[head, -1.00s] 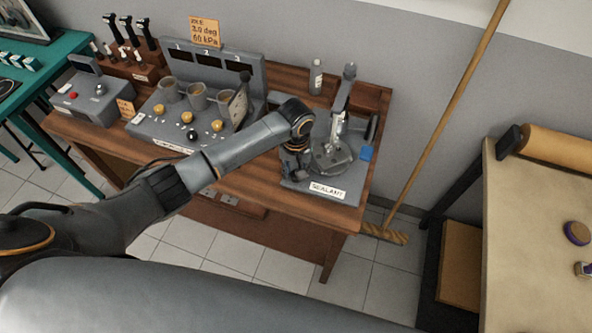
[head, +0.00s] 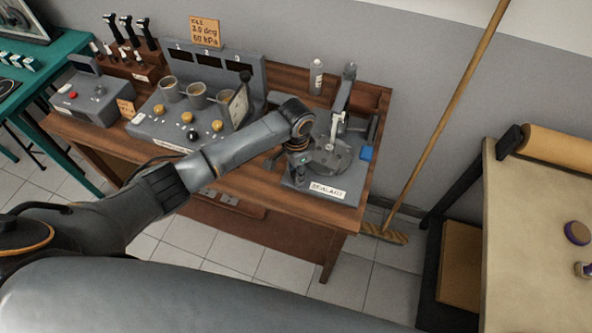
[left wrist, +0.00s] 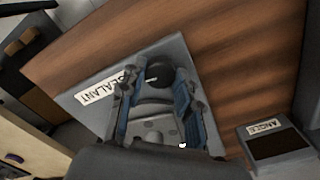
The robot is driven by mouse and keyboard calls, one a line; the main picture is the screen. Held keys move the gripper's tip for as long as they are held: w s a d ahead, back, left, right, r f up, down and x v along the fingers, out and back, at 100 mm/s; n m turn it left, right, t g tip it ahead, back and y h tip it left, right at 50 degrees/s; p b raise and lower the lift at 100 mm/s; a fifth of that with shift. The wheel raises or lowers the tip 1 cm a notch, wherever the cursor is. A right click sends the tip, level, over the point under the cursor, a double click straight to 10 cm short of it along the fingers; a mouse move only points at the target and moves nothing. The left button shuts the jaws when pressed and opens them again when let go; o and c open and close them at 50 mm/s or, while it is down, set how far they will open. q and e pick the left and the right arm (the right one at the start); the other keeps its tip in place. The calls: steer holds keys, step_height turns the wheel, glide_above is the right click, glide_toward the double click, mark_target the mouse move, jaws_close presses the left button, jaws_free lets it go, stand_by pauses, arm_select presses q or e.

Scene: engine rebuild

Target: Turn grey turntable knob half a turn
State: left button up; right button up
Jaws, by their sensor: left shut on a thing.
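The sealant station (head: 345,197) is a grey base with a "SEALANT" label at the right end of the wooden bench. Its round grey turntable (head: 332,160) sits beneath an upright dispenser. My left gripper (head: 299,180) reaches down at the station's front left corner, beside the turntable. In the left wrist view, a dark round knob (left wrist: 159,73) shows between the blue-padded fingers of my left gripper (left wrist: 157,88), which is shut on it. The finger contact is partly hidden in the head view. My right gripper is not in view.
A grey panel with cups and yellow knobs (head: 185,118) stands left of the station. A broom (head: 440,130) leans beyond the bench's right end.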

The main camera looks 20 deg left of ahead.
arm_select(q)
steer(key=m, duration=0.4)
steer(key=shift+m, duration=0.3)
steer(key=m, duration=0.3)
steer(key=shift+r+m, duration=0.1)
steer(key=shift+m, duration=0.2)
steer(key=m, duration=0.3)
steer(key=shift+w+m, duration=0.1)
steer(key=shift+m, duration=2.1)
steer(key=o, duration=1.2)
steer(key=shift+c, duration=0.2)
